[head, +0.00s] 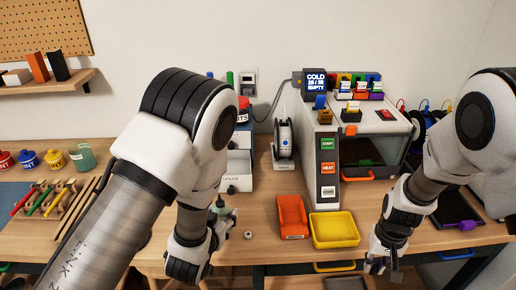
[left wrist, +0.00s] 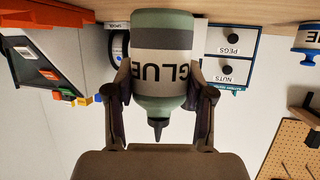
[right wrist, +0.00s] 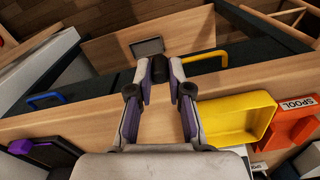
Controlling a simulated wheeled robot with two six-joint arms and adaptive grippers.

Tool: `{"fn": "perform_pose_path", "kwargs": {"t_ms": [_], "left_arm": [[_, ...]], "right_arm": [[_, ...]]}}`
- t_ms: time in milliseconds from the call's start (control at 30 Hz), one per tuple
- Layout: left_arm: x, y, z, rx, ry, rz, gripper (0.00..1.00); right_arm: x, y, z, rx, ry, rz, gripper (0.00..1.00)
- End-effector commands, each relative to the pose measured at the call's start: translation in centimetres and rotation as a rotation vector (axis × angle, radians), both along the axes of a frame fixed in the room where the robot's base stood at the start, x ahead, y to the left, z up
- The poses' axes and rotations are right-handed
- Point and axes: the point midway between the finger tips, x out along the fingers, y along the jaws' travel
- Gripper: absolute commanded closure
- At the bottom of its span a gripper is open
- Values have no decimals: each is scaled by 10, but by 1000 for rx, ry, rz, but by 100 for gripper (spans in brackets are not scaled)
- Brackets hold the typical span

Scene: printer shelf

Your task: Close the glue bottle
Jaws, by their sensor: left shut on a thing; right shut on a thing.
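The glue bottle (left wrist: 160,95) is green with a white GLUE label and a dark pointed nozzle. My left gripper (left wrist: 160,80) is shut around its body. In the head view the bottle (head: 221,211) stands upright at the bench's front, partly hidden by my left gripper (head: 208,240). No cap shows on the nozzle. My right gripper (right wrist: 160,72) is shut on a small black piece (right wrist: 160,68), which looks like the cap; the fingers partly hide it. In the head view my right gripper (head: 379,262) is at the bench's front edge, well right of the bottle.
A yellow tray (head: 335,230) and an orange spool holder (head: 292,217) lie between my grippers. The printer (head: 327,170) stands behind them. A small grey ring-like piece (head: 248,235) lies right of the bottle. A drawer cabinet (head: 240,165) stands behind the bottle.

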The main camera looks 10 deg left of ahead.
Motion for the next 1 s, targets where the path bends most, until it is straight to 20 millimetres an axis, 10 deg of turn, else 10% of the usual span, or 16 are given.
{"fn": "perform_pose_path", "kwargs": {"t_ms": [233, 700, 1000], "left_arm": [[-7, -29, 0, -3, 0, -186, 100], [-36, -157, 1, 0, -5, -976, 100], [-42, -176, 1, -2, -1, -1103, 100]], "right_arm": [[0, 0, 0, 0, 0, 1, 93], [0, 0, 0, 0, 0, 1, 93], [0, 0, 0, 0, 0, 1, 93]]}}
